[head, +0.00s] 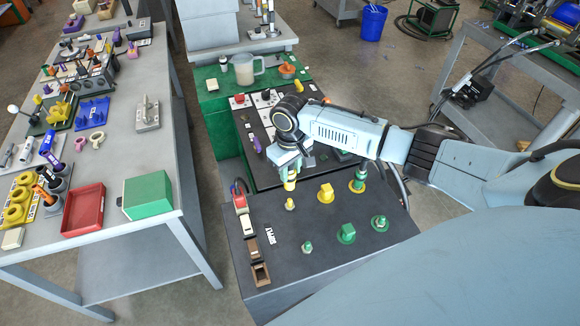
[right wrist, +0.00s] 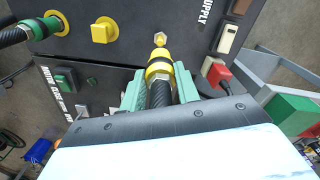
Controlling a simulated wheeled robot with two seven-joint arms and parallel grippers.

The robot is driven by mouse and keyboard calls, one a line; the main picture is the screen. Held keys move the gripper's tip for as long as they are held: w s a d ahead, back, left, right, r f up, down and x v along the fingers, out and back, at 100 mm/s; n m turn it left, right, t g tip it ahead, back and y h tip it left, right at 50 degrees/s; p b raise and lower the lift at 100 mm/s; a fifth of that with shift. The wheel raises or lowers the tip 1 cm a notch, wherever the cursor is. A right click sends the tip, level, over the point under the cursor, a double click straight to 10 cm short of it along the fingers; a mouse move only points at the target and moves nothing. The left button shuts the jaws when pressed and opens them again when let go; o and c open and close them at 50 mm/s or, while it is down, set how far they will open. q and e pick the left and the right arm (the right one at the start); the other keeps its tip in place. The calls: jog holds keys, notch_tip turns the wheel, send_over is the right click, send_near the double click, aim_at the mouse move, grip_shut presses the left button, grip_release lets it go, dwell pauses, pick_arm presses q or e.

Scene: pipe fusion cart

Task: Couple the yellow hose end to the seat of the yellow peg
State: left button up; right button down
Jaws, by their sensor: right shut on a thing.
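The yellow hose end (head: 290,181), a yellow collar on a black hose, is in my right gripper (head: 291,167). In the right wrist view the gripper's two green fingers (right wrist: 160,88) are shut around it, and the yellow hose end (right wrist: 159,68) points at the small yellow peg (right wrist: 160,39). In the head view this peg (head: 290,204) stands on the dark cart top (head: 270,276), just below the hose end in the picture. A gap shows between them. A larger square yellow fitting (head: 326,193) stands to the right. My left gripper is out of view.
Green fittings (head: 347,234) stand nearby on the cart top. Another hose with a green coupling (head: 358,181) stands at its back right. A row of switches (head: 246,226) lines the left edge. A table with a red tray (head: 83,208) and a green box (head: 148,196) is left.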

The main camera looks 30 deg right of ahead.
aim_at(290, 182)
jog(key=shift+s+r+p, duration=0.1)
jog(key=shift+r+p, duration=0.05)
jog(key=shift+p, duration=0.2)
notch_tip(290, 182, down, 3)
jog(key=shift+f+b, duration=0.1)
jog(key=shift+b, duration=0.9)
jog(key=shift+f+b, duration=0.65)
jog(key=shift+f, duration=0.65)
jog(key=shift+p, duration=0.8)
jog(key=shift+f+b, duration=1.35)
jog(key=shift+f, duration=0.9)
jog(key=c, duration=0.9)
grip_release()
jog(key=shift+c, duration=0.2)
jog(key=shift+r, duration=0.15)
notch_tip(290, 182, up, 13)
jog(key=shift+r+p, duration=0.15)
jog(key=shift+p, duration=0.4)
